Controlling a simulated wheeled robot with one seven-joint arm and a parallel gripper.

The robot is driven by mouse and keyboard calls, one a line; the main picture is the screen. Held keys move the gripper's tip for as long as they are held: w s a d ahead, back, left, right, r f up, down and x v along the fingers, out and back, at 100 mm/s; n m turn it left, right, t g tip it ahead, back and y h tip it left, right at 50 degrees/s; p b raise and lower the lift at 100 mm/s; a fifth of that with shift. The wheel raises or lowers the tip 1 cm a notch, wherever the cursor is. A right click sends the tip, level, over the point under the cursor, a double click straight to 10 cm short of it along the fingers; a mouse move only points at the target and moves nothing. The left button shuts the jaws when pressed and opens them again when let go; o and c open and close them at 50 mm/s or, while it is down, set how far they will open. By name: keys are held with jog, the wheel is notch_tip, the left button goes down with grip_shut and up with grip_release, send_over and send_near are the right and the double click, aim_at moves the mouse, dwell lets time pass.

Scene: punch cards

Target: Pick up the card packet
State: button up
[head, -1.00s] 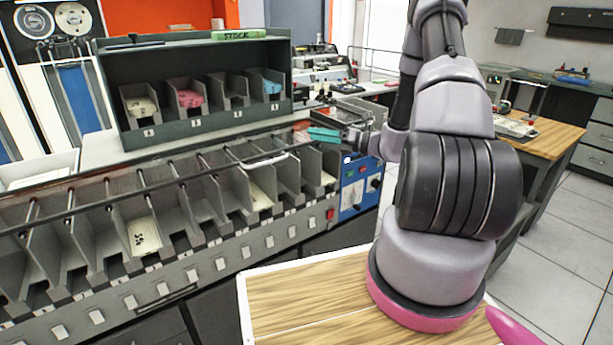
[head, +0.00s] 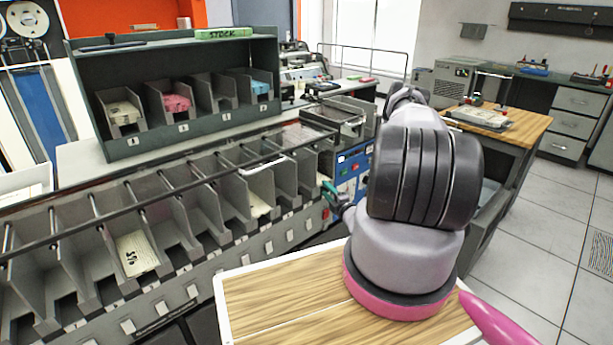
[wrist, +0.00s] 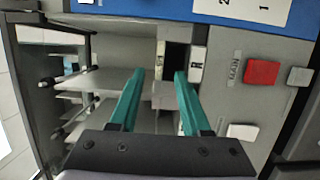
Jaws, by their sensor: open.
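Several cream card packets are in the head view. One marked packet (head: 135,252) lies in a sorter pocket at the left, and another packet (head: 259,204) sits in a pocket nearer the right end. I cannot tell which is meant. My gripper (head: 328,190) is at the right end of the sorter, beside the blue control panel, mostly hidden by my arm. In the wrist view my gripper (wrist: 157,74) has its teal fingers apart, facing the last pocket's grey walls and label. I see no packet clearly between them.
The card sorter (head: 180,270) has a long rail across its pockets. A blue panel (head: 350,170) with buttons closes its right end. A stock rack (head: 170,137) with pink, blue and cream packets stands behind. A wooden top (head: 275,295) lies in front.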

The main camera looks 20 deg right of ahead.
aim_at(319, 181)
jog(key=w, duration=0.6)
jog(key=shift+w+a, duration=0.25)
jog(key=shift+w, duration=0.15)
grip_shut()
dwell(1.1)
